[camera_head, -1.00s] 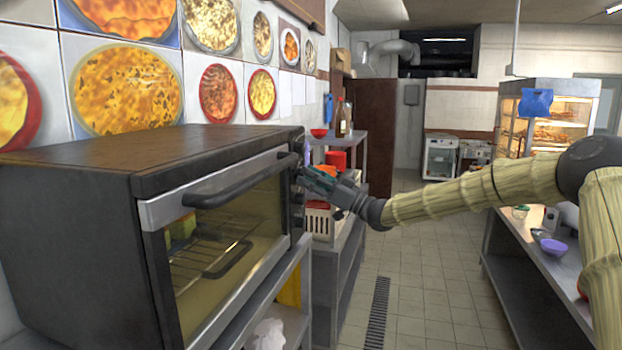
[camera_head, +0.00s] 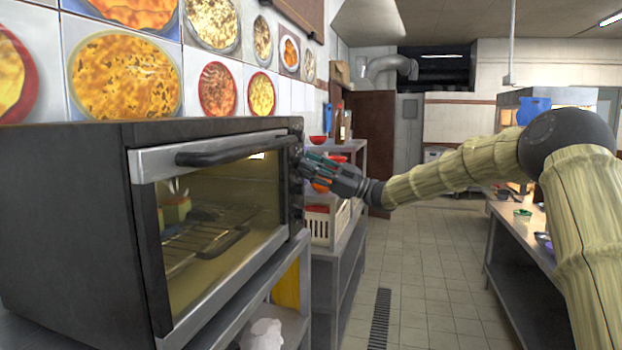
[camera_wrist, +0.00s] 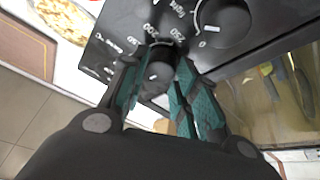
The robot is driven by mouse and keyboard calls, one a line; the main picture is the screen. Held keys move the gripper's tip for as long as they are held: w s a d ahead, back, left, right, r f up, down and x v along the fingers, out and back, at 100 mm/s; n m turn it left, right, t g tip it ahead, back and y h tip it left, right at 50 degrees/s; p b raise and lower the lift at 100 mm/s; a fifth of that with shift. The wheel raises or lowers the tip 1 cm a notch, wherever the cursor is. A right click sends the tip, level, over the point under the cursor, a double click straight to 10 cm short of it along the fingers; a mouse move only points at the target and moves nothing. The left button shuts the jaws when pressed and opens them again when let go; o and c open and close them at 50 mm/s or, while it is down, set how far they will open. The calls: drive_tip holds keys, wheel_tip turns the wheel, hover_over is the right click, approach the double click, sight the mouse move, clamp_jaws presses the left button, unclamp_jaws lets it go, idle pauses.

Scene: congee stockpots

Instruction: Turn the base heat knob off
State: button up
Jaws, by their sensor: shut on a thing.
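A dark toaster oven (camera_head: 75,210) stands at left in the head view, its knob panel on the right end of its front. In the wrist view the black panel (camera_wrist: 125,20) shows printed numbers and several round knobs. My gripper (camera_head: 305,165) reaches the panel from the right; its teal fingers (camera_wrist: 158,68) are shut on a small black knob (camera_wrist: 156,78), one on each side. A white mark shows on this knob. A larger knob (camera_wrist: 226,20) is beside it, its white mark near "0". I cannot read which label belongs to the held knob.
The oven's door handle (camera_head: 235,148) juts out left of my gripper. A grey shelf (camera_head: 345,235) with a white basket (camera_head: 318,226) stands behind. A metal counter (camera_head: 530,230) is at right. The tiled aisle (camera_head: 425,265) between is clear.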

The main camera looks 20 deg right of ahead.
drive_tip(key=shift+n+g+b, duration=0.6)
drive_tip(key=shift+n+b, duration=0.05)
drive_tip(key=shift+n, duration=0.45)
drive_tip(key=shift+r, duration=0.1)
drive_tip(key=o, duration=1)
drive_tip(key=shift+d, duration=0.15)
drive_tip(key=v, duration=1.2)
